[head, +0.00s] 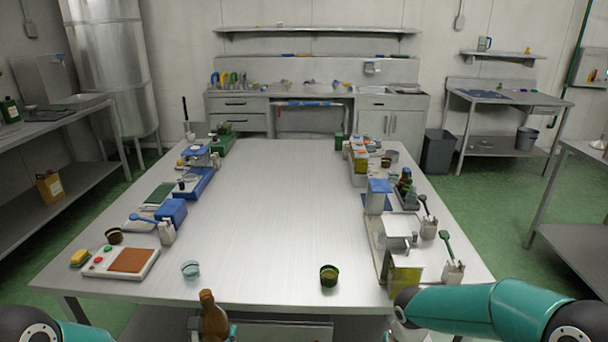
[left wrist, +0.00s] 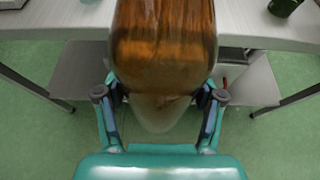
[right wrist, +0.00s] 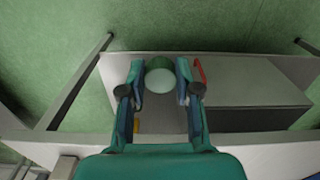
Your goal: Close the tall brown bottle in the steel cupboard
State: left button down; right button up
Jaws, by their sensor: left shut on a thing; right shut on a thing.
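The tall brown bottle (head: 213,318) is in my left gripper (head: 214,332), in front of the table's near edge. In the head view it stands about upright, neck up, and I see no cap on it. In the left wrist view the bottle (left wrist: 163,40) fills the space between the fingers of my left gripper (left wrist: 160,95). My right gripper (right wrist: 160,84) is shut on a small round green thing with a pale face (right wrist: 160,77), perhaps a cap.
The steel table (head: 265,220) has a clear middle, with goods along both sides. A red bar (right wrist: 200,70) shows beside the right gripper. Grey surfaces lie under the table edge.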

pick_arm(q)
jog(key=shift+r, duration=0.1)
pick_arm(e)
jog(key=shift+w, duration=0.15)
pick_arm(q)
jog(key=shift+d, duration=0.1)
dwell(0.5)
jog(key=s+d+f+m+g+h, duration=0.1)
jog(key=s+d+m+h, duration=0.3)
jog(key=d, duration=0.4)
jog(key=s+d+m+g+h, duration=0.2)
jog(key=s+d+m+h, duration=0.1)
jog(key=d, duration=0.4)
jog(key=shift+s+d+f+m+h, duration=0.4)
jog(key=shift+s+h, duration=0.3)
jog(key=shift+s, duration=0.3)
jog(key=shift+f, duration=0.1)
